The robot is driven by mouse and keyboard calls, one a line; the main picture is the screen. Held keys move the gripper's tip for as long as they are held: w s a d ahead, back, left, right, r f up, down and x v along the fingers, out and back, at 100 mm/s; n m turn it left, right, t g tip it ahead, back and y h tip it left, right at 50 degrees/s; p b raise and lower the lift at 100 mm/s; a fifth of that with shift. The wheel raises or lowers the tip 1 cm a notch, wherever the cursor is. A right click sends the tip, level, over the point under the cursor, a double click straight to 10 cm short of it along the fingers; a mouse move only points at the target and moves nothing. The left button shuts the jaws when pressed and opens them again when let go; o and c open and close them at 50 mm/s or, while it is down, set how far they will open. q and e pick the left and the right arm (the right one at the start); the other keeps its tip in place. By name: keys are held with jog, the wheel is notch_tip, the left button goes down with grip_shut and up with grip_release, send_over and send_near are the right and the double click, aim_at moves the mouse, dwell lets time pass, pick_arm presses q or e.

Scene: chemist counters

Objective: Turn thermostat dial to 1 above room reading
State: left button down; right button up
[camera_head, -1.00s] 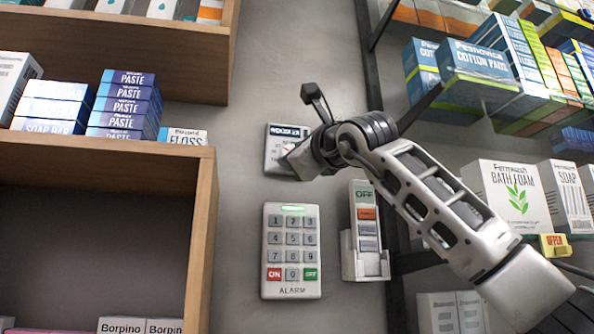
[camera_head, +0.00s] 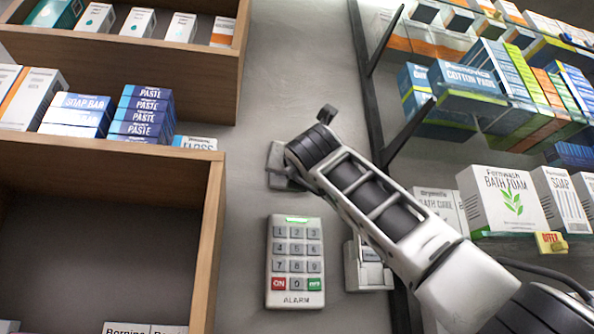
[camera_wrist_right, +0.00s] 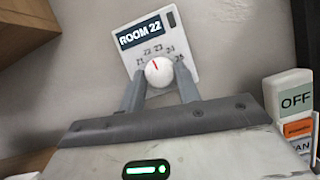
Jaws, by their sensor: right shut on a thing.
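The thermostat (camera_wrist_right: 185,50) is a white wall plate with a dark "ROOM 22" display and a printed scale from 21 to 25. Its round white dial (camera_wrist_right: 160,77) has a red mark that points up and slightly left, around 22 to 23; I cannot tell exactly which. My right gripper (camera_wrist_right: 160,83) is shut on the dial, one finger on each side. My left gripper is not in view.
An alarm keypad (camera_head: 295,262) is on the wall below the thermostat. A holder with an OFF remote (camera_wrist_right: 295,100) is close on the right, partly behind my arm in the head view. Wooden shelves (camera_head: 211,240) stand left; stocked shelves with boxes (camera_head: 502,198) stand right.

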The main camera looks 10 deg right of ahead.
jog(key=shift+a+m+g+h+p, duration=0.1)
jog(key=shift+m+g+h+p, duration=0.15)
jog(key=shift+m+h, duration=0.9)
jog(key=shift+a+m+g+h+p, duration=0.1)
jog(key=shift+m+g+h+p, duration=0.2)
jog(key=shift+m, duration=1.55)
jog(key=o, duration=1)
